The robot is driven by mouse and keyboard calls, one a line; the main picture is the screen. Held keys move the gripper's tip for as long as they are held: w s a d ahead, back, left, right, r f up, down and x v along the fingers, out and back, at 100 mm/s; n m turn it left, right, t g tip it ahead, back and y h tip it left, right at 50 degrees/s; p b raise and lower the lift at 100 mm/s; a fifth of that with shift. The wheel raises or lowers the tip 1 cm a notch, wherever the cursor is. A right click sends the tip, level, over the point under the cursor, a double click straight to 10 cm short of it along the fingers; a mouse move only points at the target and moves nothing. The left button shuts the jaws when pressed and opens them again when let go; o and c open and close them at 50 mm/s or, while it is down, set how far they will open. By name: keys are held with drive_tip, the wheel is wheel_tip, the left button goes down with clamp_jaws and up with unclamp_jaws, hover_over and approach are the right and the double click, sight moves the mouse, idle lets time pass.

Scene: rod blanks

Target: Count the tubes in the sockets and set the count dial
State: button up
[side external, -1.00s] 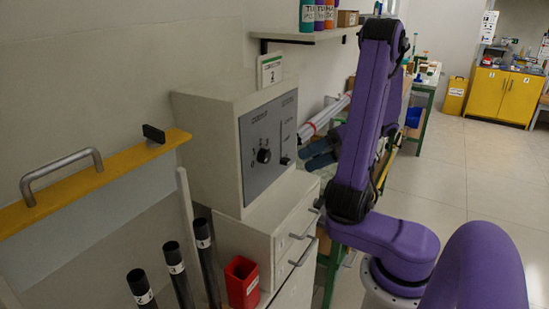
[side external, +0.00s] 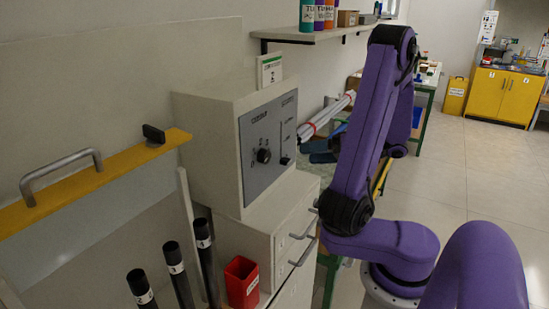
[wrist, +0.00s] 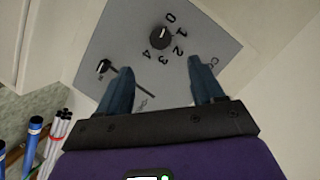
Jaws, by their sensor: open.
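The count dial (side external: 263,155) is a black round knob on the grey panel (side external: 250,180) of a beige box. In the wrist view the dial (wrist: 160,37) has the numbers 0 to 4 around it; its exact setting is hard to read. My gripper (wrist: 160,68) is open and empty, its two blue fingers facing the panel with the dial beyond and between them. In the side view my gripper (side external: 321,152) is right of the panel, apart from it. Three black tubes with white labels, the left (side external: 141,289), middle (side external: 178,272) and right (side external: 207,260), stand at lower left; their lower ends are hidden.
A black slider knob (wrist: 104,67) sits on the same panel beside a slot. A red cup (side external: 241,282) stands below the box. Drawers with handles (side external: 302,252) are under the panel. White rods with a red band (side external: 325,118) lie behind my gripper.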

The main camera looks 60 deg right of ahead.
sight(268, 158)
drive_tip(key=x, duration=1.1)
drive_tip(key=shift+w+f, duration=0.1)
drive_tip(key=shift+w, duration=0.2)
drive_tip(key=c, duration=1.1)
